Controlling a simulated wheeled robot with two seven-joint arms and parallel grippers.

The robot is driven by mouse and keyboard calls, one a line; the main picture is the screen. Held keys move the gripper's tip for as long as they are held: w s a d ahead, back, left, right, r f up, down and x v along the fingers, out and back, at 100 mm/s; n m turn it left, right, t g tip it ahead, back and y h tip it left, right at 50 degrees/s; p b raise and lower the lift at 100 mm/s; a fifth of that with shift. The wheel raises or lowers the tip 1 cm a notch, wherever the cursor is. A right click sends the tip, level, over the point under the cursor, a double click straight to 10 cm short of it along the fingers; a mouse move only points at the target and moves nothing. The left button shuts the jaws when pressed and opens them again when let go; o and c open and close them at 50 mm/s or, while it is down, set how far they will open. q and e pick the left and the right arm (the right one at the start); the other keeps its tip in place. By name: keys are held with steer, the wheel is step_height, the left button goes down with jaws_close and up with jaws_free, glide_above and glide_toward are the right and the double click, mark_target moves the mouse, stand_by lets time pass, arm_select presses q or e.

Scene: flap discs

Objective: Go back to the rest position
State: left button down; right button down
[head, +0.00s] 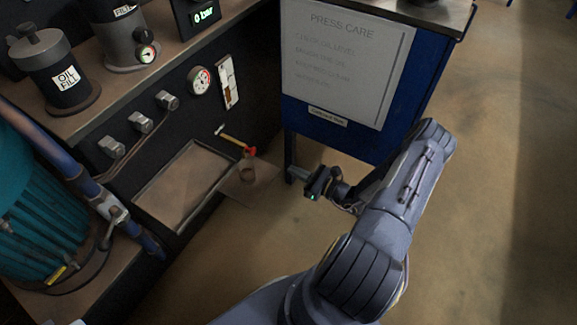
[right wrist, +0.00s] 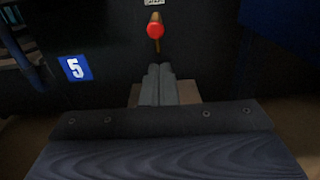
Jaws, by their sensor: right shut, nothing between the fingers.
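My right arm (head: 375,230) reaches in from the bottom of the head view, with its forearm and wrist stretched toward the machine. My right gripper (head: 298,173) is shut and empty, in front of the lower edge of the blue cabinet. In the right wrist view its two fingers (right wrist: 158,72) lie together with nothing between them. A red-handled valve (head: 249,150) on a brass pipe is on the dark machine front, left of the gripper. The red part (right wrist: 155,31) shows just beyond the fingertips in the right wrist view, apart from them. My left gripper is not in view.
A blue cabinet (head: 372,143) with a "PRESS CARE" board (head: 345,60) stands close behind my right wrist. A metal tray (head: 186,187) and a small plate (head: 262,178) sit low at the machine. A teal ribbed unit (head: 40,215) is at left. Floor (head: 480,210) at right is clear.

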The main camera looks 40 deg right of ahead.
stand_by(0.5)
steer(key=s+a+r+n+g+y, duration=0.1)
steer(key=a+r+n+g+y, duration=0.2)
steer(key=a+r+n+g, duration=0.45)
steer(key=s+a+r+n+g+y, duration=0.25)
steer(key=a+r+n+g, duration=0.2)
steer(key=r+n, duration=0.65)
steer(key=s+a+r+n+h, duration=0.35)
steer(key=s+r+n, duration=0.2)
steer(key=s, duration=0.25)
steer(key=s+a+r+n+h, duration=0.2)
steer(key=s+r+n+h, duration=0.3)
steer(key=s+r, duration=0.3)
step_height(320, 180, up, 30)
steer(key=s+t+p, duration=0.1)
steer(key=p, duration=3)
steer(key=shift+d+n, duration=0.25)
steer(key=shift+n, duration=0.15)
